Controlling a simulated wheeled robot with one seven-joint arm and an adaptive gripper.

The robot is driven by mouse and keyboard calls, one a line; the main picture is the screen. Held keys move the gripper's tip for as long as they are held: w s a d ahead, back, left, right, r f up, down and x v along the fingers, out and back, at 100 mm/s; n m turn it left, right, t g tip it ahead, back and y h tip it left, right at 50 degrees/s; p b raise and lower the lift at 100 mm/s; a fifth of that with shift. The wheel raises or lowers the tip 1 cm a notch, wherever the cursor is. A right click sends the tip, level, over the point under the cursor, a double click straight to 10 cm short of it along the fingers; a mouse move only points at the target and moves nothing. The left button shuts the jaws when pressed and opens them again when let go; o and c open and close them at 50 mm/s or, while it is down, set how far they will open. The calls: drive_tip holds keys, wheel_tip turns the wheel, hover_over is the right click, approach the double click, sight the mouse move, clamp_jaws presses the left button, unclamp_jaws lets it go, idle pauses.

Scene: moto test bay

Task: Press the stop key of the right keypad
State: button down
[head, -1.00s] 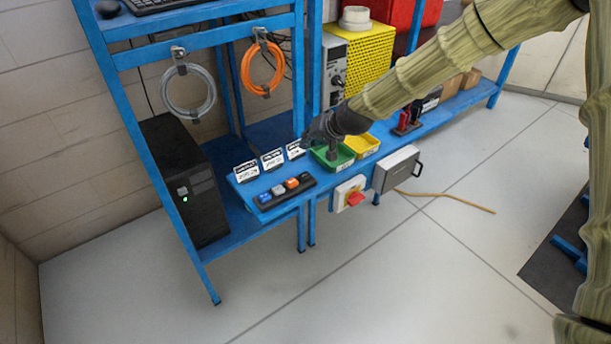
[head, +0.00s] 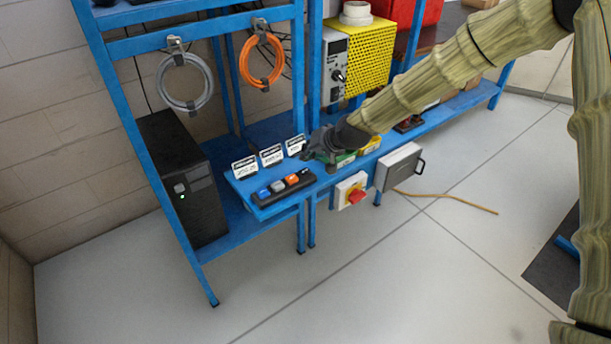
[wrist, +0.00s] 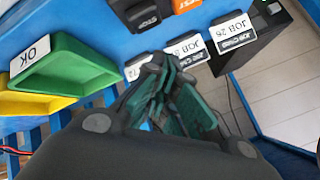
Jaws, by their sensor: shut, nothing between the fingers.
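A black keypad (head: 285,194) with a row of coloured keys lies on the blue shelf in the head view. Its black key (head: 304,173) is at the right end, beside an orange one. In the wrist view the black key (wrist: 138,14) carries a white label that seems to read STOP, and the orange key (wrist: 186,5) is next to it.
Several job cards (head: 271,157) stand behind the keypad. A green bin (wrist: 65,67) and a yellow bin (wrist: 25,103) sit beside my gripper. A red rotary switch (head: 356,196) and a grey box (head: 398,168) hang on the shelf front.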

sight(308, 169)
drive_tip(key=shift+f+b, duration=0.4)
drive_tip(key=shift+f, duration=0.8)
drive_tip(key=shift+f, duration=0.2)
idle(0.4)
drive_tip(key=shift+f, duration=0.25)
drive_tip(key=shift+f+b, duration=0.45)
drive_tip(key=shift+f, duration=0.05)
idle(0.9)
drive_tip(key=shift+r, duration=0.15)
idle(0.3)
drive_tip(key=shift+r+p, duration=0.6)
drive_tip(key=shift+r, duration=0.25)
drive_tip(key=shift+r+p, duration=1.5)
drive_tip(key=shift+r, duration=1)
